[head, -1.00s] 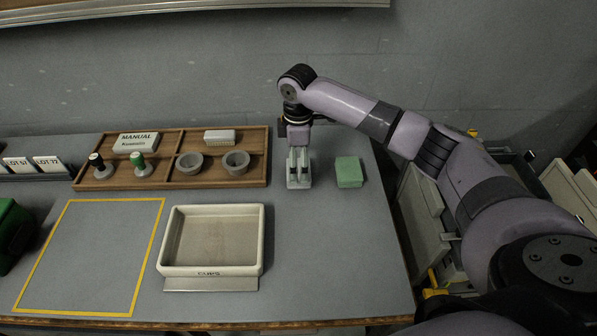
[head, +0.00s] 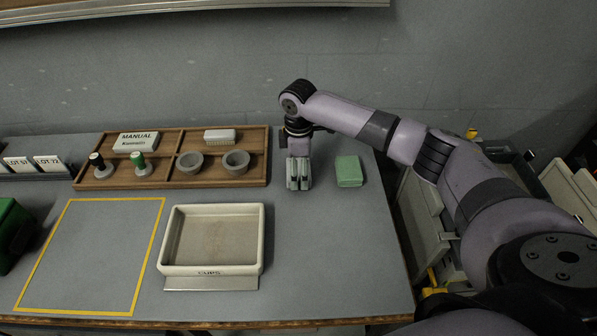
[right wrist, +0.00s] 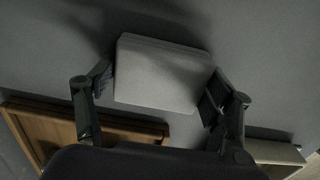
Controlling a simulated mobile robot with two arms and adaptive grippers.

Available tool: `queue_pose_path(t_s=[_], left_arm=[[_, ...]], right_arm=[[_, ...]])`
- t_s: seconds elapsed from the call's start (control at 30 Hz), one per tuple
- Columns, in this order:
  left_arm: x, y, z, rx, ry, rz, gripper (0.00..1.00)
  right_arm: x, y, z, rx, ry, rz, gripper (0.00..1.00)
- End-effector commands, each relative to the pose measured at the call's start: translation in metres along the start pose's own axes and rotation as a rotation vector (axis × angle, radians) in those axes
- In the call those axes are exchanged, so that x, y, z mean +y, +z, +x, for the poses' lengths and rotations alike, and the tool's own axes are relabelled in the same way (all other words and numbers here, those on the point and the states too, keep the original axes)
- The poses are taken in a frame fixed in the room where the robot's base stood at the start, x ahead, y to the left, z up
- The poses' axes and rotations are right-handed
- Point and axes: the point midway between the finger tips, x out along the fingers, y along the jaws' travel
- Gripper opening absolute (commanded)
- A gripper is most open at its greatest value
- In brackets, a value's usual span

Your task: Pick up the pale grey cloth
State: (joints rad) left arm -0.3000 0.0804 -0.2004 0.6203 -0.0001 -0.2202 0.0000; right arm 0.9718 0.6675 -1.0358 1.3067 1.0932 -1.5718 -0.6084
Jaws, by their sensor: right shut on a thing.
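The pale grey cloth (right wrist: 160,75) is a folded, block-like pad between the fingers of my right gripper in the right wrist view. In the head view my right gripper (head: 299,185) points down over the table, right of the wooden tray, and is shut on the cloth. The gripper's fingers hide most of the cloth there. In the right wrist view the right gripper (right wrist: 158,88) has a finger against each side of the cloth. I cannot tell whether the cloth still touches the table. My left gripper is not in view.
A green folded cloth (head: 348,171) lies close to the right. The wooden tray (head: 222,178) on the left holds cups, stamps, a box and a brush. A white tray (head: 262,240) stands in front, beside a yellow-outlined area (head: 85,258). The table's front right is clear.

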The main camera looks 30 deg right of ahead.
Motion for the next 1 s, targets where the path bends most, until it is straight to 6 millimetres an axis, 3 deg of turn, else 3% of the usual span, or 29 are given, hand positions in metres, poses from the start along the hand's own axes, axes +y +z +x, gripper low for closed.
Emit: queue_pose_path(t_s=[0.23, 0.63, 0.77, 1.0], left_arm=[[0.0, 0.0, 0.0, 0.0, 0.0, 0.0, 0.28], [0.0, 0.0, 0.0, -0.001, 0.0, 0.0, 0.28], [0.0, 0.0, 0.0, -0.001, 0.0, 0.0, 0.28], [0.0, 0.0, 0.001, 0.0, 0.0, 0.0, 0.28]], right_arm=[[0.0, 0.0, 0.0, 0.0, 0.0, 0.0, 0.49], [0.001, -0.001, -0.009, 0.002, 0.002, 0.0, 0.49], [0.001, -0.001, -0.025, 0.003, 0.003, 0.0, 0.49], [0.001, -0.001, -0.079, 0.003, 0.004, 0.0, 0.49]])
